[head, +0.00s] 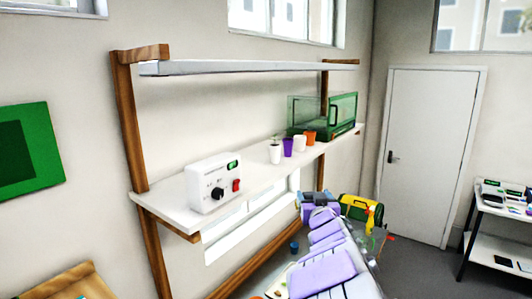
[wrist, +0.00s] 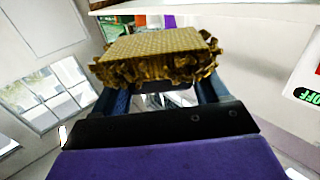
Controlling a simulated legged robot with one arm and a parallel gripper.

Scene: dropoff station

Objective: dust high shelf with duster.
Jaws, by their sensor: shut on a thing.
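The high shelf (head: 245,67) is a long pale board on wooden uprights along the wall, and its top looks bare. In the wrist view my gripper (wrist: 160,86) has its dark fingers closed on the duster (wrist: 157,50), a golden block with a ragged, fringed edge. The duster sits between the fingers and hides the fingertips. A pale board edge shows beyond it at the top of the wrist view.
The lower shelf (head: 178,208) holds a white control box (head: 213,183), several small pots (head: 288,147) and a green glass case (head: 340,113). A side table (head: 508,211) stands right of the door (head: 428,150).

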